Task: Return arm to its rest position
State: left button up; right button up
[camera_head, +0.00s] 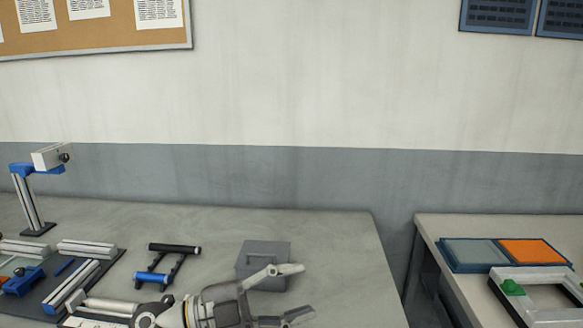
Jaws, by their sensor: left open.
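My left gripper (294,293) reaches in from the lower left over the grey table (340,245). Its two fingers are spread apart, pointing right, with nothing between them. A grey box (268,252) stands on the table just behind the gripper, and the upper finger overlaps it in the picture. I cannot tell whether they touch. My right gripper is not in view.
A black stand with a blue roller (153,279) and a black roller lies left of the box. A dark fixture board with metal rails (88,249) and a post-mounted device (47,156) are at far left. A second table at right holds a blue-and-orange tray (532,251) and a grey frame (506,314).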

pick_arm(q)
jog(key=w+a+n+t+y, duration=0.5)
jog(key=a+n+t+y, duration=0.4)
jog(key=n+t, duration=0.7)
jog(key=s+a+f+n+g+y, duration=0.3)
jog(key=a+f+n+g+y, duration=0.2)
jog(key=a+f+n+y, duration=0.7)
jog(key=s+f+m+g+h, duration=0.2)
jog(key=s+f+m+g, duration=0.2)
jog(key=s+f+g, duration=1.3)
jog(key=s+f+t, duration=0.1)
jog(key=s+f, duration=0.2)
jog(key=f, duration=0.7)
jog(key=s+f+t, duration=0.1)
jog(key=s+f, duration=0.2)
jog(key=f, duration=0.7)
jog(key=s+f+t, duration=0.2)
jog(key=s+f, duration=0.2)
jog(key=f, duration=0.7)
jog(key=s+a+f+g, duration=0.1)
jog(key=s+a+f, duration=0.1)
jog(key=s+f, duration=1.2)
jog(key=shift+s+a+f+g, duration=0.25)
jog(key=shift+s+a+g, duration=0.1)
jog(key=shift+s, duration=0.65)
